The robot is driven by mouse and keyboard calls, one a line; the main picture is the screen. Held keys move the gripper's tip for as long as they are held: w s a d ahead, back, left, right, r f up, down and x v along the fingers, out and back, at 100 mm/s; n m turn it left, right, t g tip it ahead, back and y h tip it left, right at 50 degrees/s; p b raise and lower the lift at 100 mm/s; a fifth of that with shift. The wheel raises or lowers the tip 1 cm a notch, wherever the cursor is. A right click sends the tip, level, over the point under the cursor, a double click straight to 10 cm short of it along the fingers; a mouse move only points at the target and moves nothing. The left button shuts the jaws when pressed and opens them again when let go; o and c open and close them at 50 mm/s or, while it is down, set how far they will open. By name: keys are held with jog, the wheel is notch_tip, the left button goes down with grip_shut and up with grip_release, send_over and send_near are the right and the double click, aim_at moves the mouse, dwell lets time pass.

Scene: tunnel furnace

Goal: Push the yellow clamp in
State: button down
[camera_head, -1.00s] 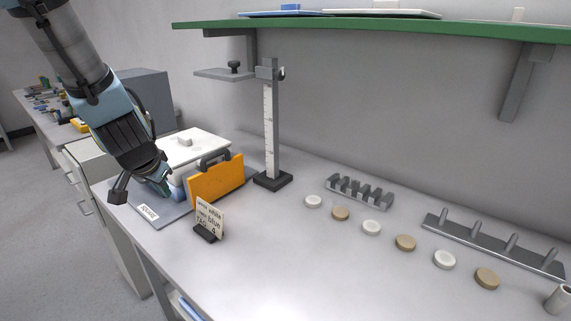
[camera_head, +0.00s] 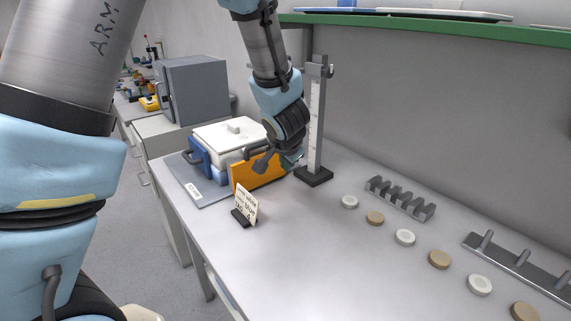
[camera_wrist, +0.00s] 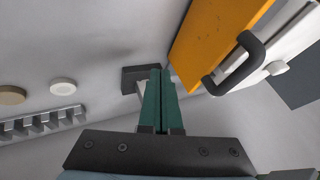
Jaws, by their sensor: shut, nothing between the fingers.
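The yellow clamp (camera_head: 255,176) is an orange-yellow upright plate with a dark handle. It stands at the near right side of a white box (camera_head: 222,134) and its edge looks slightly askew to the box. In the wrist view the clamp (camera_wrist: 215,38) is at the upper right, with its handle (camera_wrist: 240,66) facing out. My gripper (camera_head: 293,166) is at the clamp's right end in the head view. Its green fingers (camera_wrist: 161,88) are shut and empty, left of the plate in the wrist view; whether they touch it I cannot tell. A blue clamp (camera_head: 199,157) sits at the box's left end.
A stand with a ruler (camera_head: 316,125) rises close behind my gripper, its dark base (camera_head: 313,176) beside the clamp. A small sign (camera_head: 246,207) stands in front. Discs (camera_head: 405,237) and racks (camera_head: 400,198) lie to the right. The front middle of the bench is clear.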

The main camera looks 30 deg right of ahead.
aim_at(271, 159)
jog(key=b+x, duration=0.1)
jog(key=x, duration=0.3)
jog(key=shift+f, duration=0.15)
jog(key=w, duration=0.3)
jog(key=shift+w+a, duration=0.15)
jog(key=shift+a, duration=0.15)
jog(key=shift+w, duration=0.45)
jog(key=shift+p, duration=0.3)
jog(key=shift+w+a+p, duration=0.2)
jog(key=shift+w+p, duration=0.1)
jog(key=shift+w, duration=0.4)
jog(key=shift+w+a+p, duration=0.15)
jog(key=shift+w+p, duration=0.15)
jog(key=shift+w, duration=0.45)
jog(key=shift+s, duration=0.1)
